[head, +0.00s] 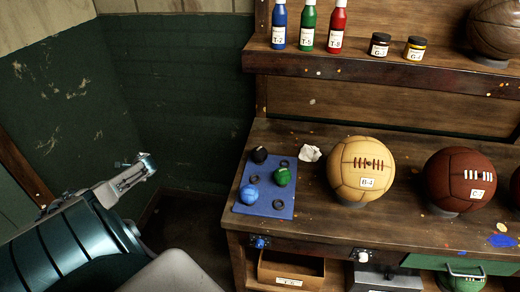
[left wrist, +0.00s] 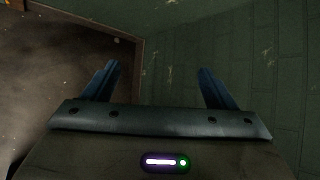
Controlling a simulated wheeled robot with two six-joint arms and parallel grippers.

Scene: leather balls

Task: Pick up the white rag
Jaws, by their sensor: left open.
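A small crumpled white rag (head: 310,154) lies on the wooden workbench (head: 300,220), between the blue mat and the tan ball. My left gripper (head: 136,168) is at the left of the head view, over the floor and in front of the green wall, well to the left of the bench and apart from the rag. In the left wrist view its two fingers (left wrist: 158,80) are spread wide with nothing between them. The rag does not show in the left wrist view. My right gripper is in neither view.
A blue mat (head: 249,205) holds small balls and dark rings. A tan ball (head: 347,180) and a dark red ball (head: 445,176) stand right of the rag. A shelf (head: 340,68) with bottles and jars overhangs the bench's back. Green walls (head: 90,90) enclose the left.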

